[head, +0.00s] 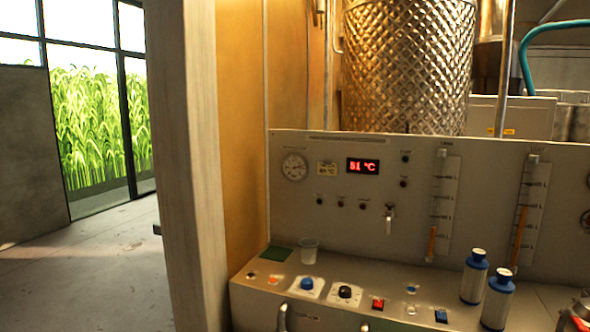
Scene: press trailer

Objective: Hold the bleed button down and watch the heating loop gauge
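A grey control panel (330,225) stands at the right in the head view. A round white dial gauge (294,166) is at its upper left; its reading is too small to tell. A red digital display (362,166) beside it reads 51 °C. I cannot read which control is the bleed button. Neither of my grippers can be made out.
Two blue-and-white canisters (474,276) (497,299) and a clear cup (310,251) stand on the desk. A small tap (390,216) juts from the panel. A wooden post (200,160) is left of it. The floor (90,275) further left is open.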

